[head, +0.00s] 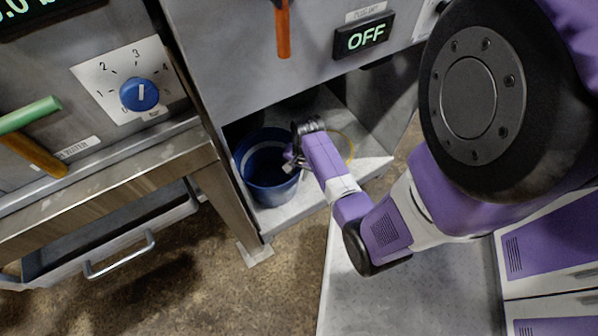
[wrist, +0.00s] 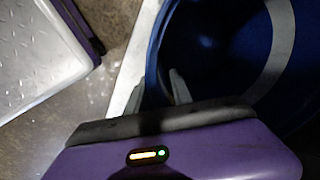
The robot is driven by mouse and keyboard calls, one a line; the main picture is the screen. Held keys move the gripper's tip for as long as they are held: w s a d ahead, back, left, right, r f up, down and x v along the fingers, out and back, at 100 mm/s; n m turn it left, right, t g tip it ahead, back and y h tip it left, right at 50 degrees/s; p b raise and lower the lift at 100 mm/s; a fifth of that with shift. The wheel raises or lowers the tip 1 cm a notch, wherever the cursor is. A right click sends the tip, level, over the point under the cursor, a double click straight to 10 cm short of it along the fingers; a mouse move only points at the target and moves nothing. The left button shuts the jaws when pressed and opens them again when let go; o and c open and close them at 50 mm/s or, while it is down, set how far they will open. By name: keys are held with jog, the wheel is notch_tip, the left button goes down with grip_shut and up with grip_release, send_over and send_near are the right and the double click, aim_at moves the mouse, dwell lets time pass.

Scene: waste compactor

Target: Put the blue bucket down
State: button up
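The blue bucket (head: 266,168) stands upright on the floor of the compactor's lower bay in the head view. A pale band runs around it. In the wrist view, the bucket (wrist: 210,45) fills the upper right, with its dark inside and pale stripe showing. My gripper (head: 292,160) is at the bucket's right rim. In the wrist view, the fingers of my gripper (wrist: 156,82) are apart, one on each side of the rim, with a gap between them. The dim light hides whether either finger touches the wall.
A yellow ring (head: 344,146) lies right of the bucket in the bay. The bay's light floor (head: 285,217) ends at a front edge. A steel table leg (head: 232,205) stands close at left. An orange lever (head: 283,30) and OFF display (head: 363,36) are above.

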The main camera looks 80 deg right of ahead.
notch_tip(320, 180, up, 12)
jog(key=s+p, duration=0.1)
jog(key=p, duration=0.4)
jog(key=w+a+r+n+t+h, duration=0.25)
jog(key=a+n+t, duration=0.4)
jog(key=a, duration=1.05)
jog(key=s+a+r+n+t+y, duration=0.1)
jog(key=a+r+n, duration=0.3)
jog(key=r, duration=0.5)
jog(key=s+a+r+n+t, duration=0.3)
jog(key=a+r+n+t, duration=0.1)
jog(key=r, duration=0.5)
jog(key=s+a+r+n+t+y, duration=0.1)
jog(key=a+r+n+t, duration=0.1)
jog(key=a+r+n, duration=0.3)
notch_tip(320, 180, up, 4)
jog(key=shift+s+a+f+n+y, duration=0.1)
jog(key=shift+s+a+n+y, duration=0.05)
jog(key=shift+s+n+y, duration=0.25)
